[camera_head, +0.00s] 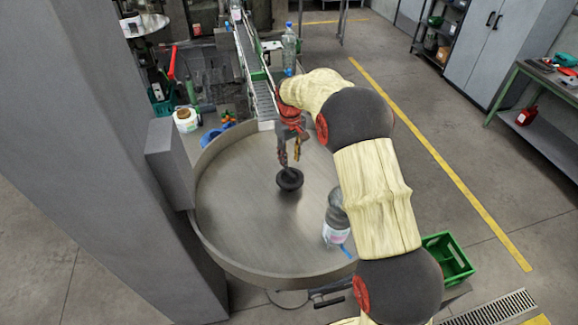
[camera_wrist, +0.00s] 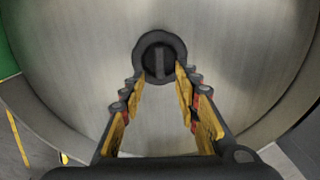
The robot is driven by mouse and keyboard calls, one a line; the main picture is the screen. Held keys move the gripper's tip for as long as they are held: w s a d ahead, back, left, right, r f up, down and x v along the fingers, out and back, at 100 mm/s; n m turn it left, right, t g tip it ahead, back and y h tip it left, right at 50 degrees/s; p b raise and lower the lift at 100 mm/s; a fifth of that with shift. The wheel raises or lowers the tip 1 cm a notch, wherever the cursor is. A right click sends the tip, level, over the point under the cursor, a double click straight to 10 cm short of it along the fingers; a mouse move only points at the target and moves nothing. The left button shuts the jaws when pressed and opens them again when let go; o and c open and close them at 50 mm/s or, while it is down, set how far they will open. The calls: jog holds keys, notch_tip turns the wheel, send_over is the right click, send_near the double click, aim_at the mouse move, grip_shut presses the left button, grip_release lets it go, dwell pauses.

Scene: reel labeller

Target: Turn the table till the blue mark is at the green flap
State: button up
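The table (camera_head: 235,225) is a round brushed-metal disc inside a raised rim. A black knob (camera_head: 290,180) stands at its middle; it also shows in the wrist view (camera_wrist: 160,60). A small blue mark (camera_head: 346,252) lies near the lower right rim, partly beside my arm. A small green piece (camera_head: 258,76) sits by the conveyor at the far side; I cannot tell if it is the flap. My gripper (camera_head: 290,164) points down over the knob. Its fingers (camera_wrist: 160,76) are apart, with tips near the knob's two sides; I cannot tell if they touch it.
A conveyor (camera_head: 262,95) meets the far rim. A grey column (camera_head: 110,130) and box stand close at the left. A green crate (camera_head: 448,258) lies at the right.

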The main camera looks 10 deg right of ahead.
aim_at(290, 173)
notch_tip(290, 173, down, 7)
jog(key=shift+r+p, duration=0.1)
jog(key=shift+p, duration=0.55)
jog(key=shift+c, duration=0.8)
grip_shut()
